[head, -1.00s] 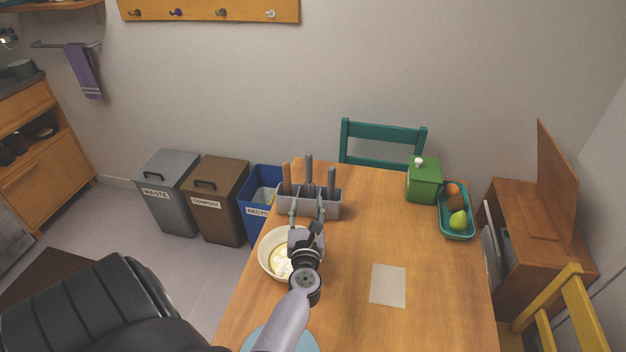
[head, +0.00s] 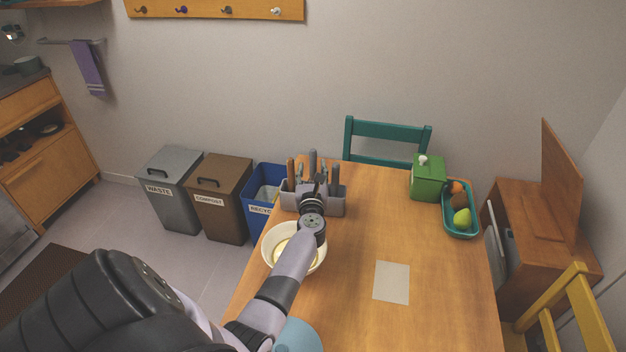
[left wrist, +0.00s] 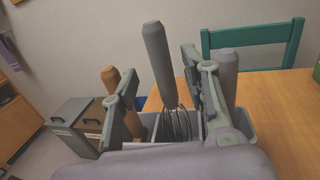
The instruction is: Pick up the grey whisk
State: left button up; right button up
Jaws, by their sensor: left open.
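The grey whisk (left wrist: 159,62) stands upright in a compartment of the grey utensil holder (head: 335,206), handle up and wire loops (left wrist: 176,124) down inside. In the head view its handle top (head: 313,157) shows above my gripper. My left gripper (head: 312,174) is open at the holder. In the left wrist view the gripper's (left wrist: 166,74) two fingers stand on either side of the whisk handle, with gaps visible. A wooden-handled utensil (left wrist: 112,80) is left of the whisk, partly behind the left finger. Another grey-handled utensil (left wrist: 228,72) is on the right, partly behind the right finger.
A cream bowl (head: 270,251) stands just in front of the holder, under my arm. A blue plate (head: 298,338) is nearer. A teal chair (head: 388,130) is behind the table.

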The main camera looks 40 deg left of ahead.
aim_at(313, 166)
pick_arm(q)
jog(key=b+x, duration=0.1)
jog(key=x, duration=0.2)
jog(key=shift+w+a+f, duration=0.15)
jog(key=shift+w, duration=0.25)
jog(key=shift+s, duration=0.1)
jog(key=shift+c, duration=0.6)
grip_shut()
